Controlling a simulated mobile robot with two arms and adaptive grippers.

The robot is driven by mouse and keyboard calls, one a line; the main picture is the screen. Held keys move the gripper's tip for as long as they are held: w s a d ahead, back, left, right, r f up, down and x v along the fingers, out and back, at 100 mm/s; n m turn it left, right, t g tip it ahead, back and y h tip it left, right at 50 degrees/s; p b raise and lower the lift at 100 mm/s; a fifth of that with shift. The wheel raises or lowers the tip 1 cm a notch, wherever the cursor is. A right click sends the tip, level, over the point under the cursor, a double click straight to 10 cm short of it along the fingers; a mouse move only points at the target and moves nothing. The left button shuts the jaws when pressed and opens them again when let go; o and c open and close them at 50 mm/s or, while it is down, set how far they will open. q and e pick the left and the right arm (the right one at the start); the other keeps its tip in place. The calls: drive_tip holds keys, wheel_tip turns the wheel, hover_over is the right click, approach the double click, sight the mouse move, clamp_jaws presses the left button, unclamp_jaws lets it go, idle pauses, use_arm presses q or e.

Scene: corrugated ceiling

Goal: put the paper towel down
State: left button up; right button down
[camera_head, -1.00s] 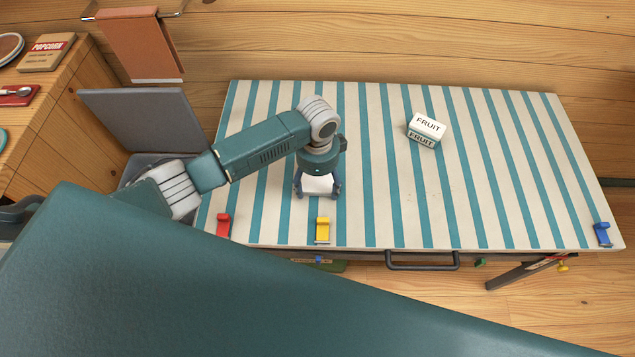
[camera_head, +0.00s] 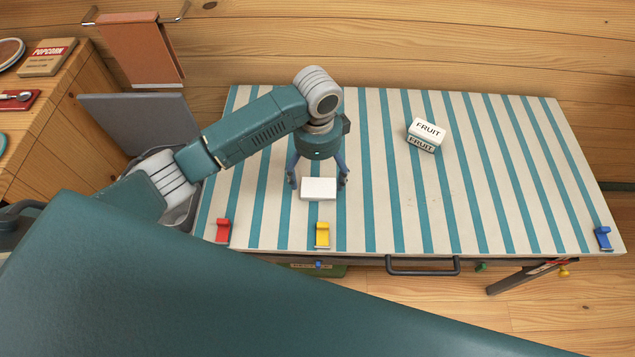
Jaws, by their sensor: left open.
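The paper towel is most likely the small white block (camera_head: 319,189) on the striped table (camera_head: 470,190), left of the table's middle. My left gripper (camera_head: 318,181) is just behind and above the white block, pointing down. Its two fingers are spread, one near each side of the block's back edge, and it is open. Whether a finger still touches the block is hard to tell. My right gripper is not in view.
A white FRUIT box (camera_head: 427,132) stands at the table's back middle. Red (camera_head: 223,230), yellow (camera_head: 322,234) and blue (camera_head: 603,238) clips sit along the front edge. A brown cloth (camera_head: 140,50) hangs on the wall rail. The table's right half is mostly clear.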

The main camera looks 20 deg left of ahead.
use_arm(q)
wheel_tip(320, 180, up, 4)
drive_tip(key=shift+f, duration=0.1)
idle(0.6)
